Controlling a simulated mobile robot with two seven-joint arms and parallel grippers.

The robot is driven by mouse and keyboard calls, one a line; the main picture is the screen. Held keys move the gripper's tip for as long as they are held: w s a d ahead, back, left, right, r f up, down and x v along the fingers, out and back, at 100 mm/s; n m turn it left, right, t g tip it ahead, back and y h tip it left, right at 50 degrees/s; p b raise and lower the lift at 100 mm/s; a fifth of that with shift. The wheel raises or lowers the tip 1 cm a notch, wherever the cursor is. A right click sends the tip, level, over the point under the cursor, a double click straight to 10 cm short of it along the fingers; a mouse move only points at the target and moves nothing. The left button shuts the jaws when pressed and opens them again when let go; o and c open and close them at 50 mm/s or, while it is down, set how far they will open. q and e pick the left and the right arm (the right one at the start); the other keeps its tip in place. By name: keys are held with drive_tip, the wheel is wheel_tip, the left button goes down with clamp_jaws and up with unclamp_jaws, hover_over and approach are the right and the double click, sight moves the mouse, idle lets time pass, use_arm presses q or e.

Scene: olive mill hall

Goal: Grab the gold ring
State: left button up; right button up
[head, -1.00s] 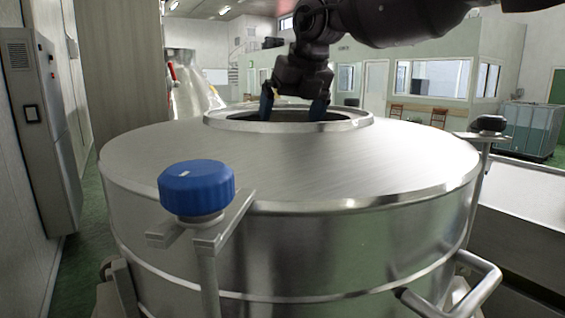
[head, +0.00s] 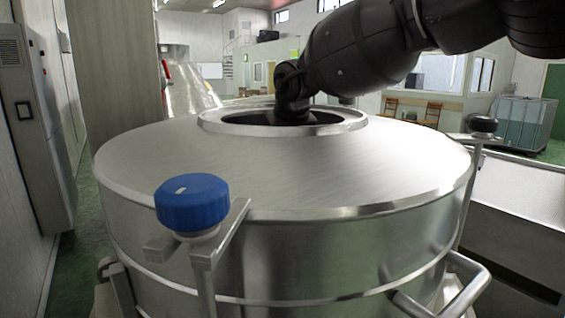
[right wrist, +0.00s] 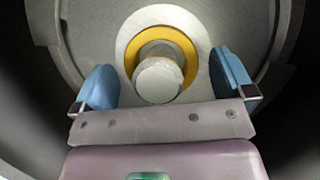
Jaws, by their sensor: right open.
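The gold ring (right wrist: 185,48) shows in the right wrist view inside the steel vessel (head: 160,155). It lies around a pale round knob or post (right wrist: 158,80), on a light grey disc (right wrist: 203,40). My right gripper (right wrist: 165,75) is open, with one blue finger on each side of the ring and post in the picture; I cannot tell how far above them it is. In the head view my right arm reaches down through the vessel's round top opening (head: 215,124), which hides the gripper and the ring. My left gripper is not in view.
A blue knob (head: 192,203) on a bracket stands at the vessel's front left, and a black knob (head: 484,125) at its right. A bent handle (head: 470,290) sticks out at the lower right. The opening's rim surrounds my arm.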

drive_tip(key=shift+w+f, duration=0.25)
drive_tip(key=shift+f, duration=0.4)
drive_tip(key=shift+c, duration=0.3)
drive_tip(key=c, duration=0.9)
